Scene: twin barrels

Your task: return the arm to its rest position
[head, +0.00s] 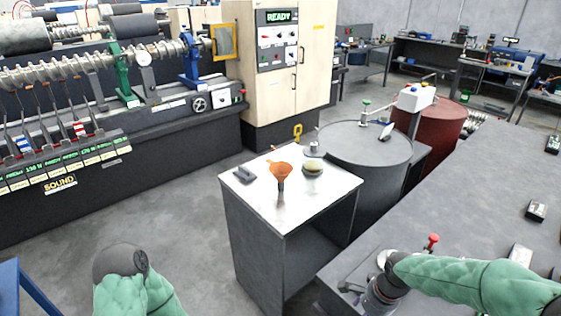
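My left arm shows only as a green padded link with a dark rounded joint at the bottom left; its gripper is outside the frame. My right arm comes in from the right over the dark bench (470,215) as a green padded link. It bends down to a dark and silver wrist section at the bottom edge. The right gripper's fingers are not visible, so what they hold cannot be seen.
A small cabinet (318,207) carries an orange funnel (280,170), a round pale-topped item (313,167) and a dark block (244,175). Behind stand a grey barrel (362,150) and a red barrel (440,120). A red knob (432,241) rises near my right arm. Floor shows at left.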

